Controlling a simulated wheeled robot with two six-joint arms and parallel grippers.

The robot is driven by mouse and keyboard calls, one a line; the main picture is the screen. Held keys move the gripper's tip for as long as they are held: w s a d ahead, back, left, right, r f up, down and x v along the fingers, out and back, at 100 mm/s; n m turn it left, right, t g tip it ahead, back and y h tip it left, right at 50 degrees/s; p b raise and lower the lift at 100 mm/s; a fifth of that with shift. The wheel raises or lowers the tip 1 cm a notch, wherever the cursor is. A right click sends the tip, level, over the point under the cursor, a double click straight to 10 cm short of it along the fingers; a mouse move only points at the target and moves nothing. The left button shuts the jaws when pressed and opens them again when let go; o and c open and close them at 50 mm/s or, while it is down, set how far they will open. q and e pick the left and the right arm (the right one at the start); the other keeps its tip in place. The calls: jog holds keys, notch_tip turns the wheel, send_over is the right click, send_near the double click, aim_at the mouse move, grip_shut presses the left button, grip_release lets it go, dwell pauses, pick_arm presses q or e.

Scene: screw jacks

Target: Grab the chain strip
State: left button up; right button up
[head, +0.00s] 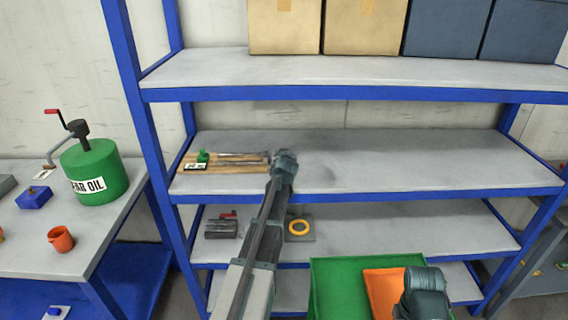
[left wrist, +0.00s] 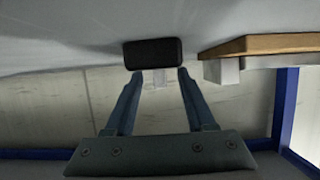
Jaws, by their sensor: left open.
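My left gripper (head: 285,160) reaches over the middle shelf, just right of the wooden board (head: 228,169). In the left wrist view the open fingers (left wrist: 154,75) point at a dark block with rounded corners (left wrist: 152,52). The block lies against the grey surface beyond the tips, with a pale translucent tab beside it. It may be the chain strip seen end-on; I cannot tell. In the head view my gripper hides this spot. Dark long pieces (head: 240,157) lie on the board. My right gripper (head: 425,290) is at the bottom right; its fingers cannot be made out.
The board's edge (left wrist: 262,43) is close to the fingers in the left wrist view. The blue-edged shelf (head: 410,160) is clear to the right. A green bin (head: 337,285) with an orange one (head: 383,291) is low in front. A green oil can (head: 95,172) stands left.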

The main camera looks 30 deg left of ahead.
pick_arm(q)
jog(key=shift+r, duration=0.1)
grip_shut()
dwell(1.2)
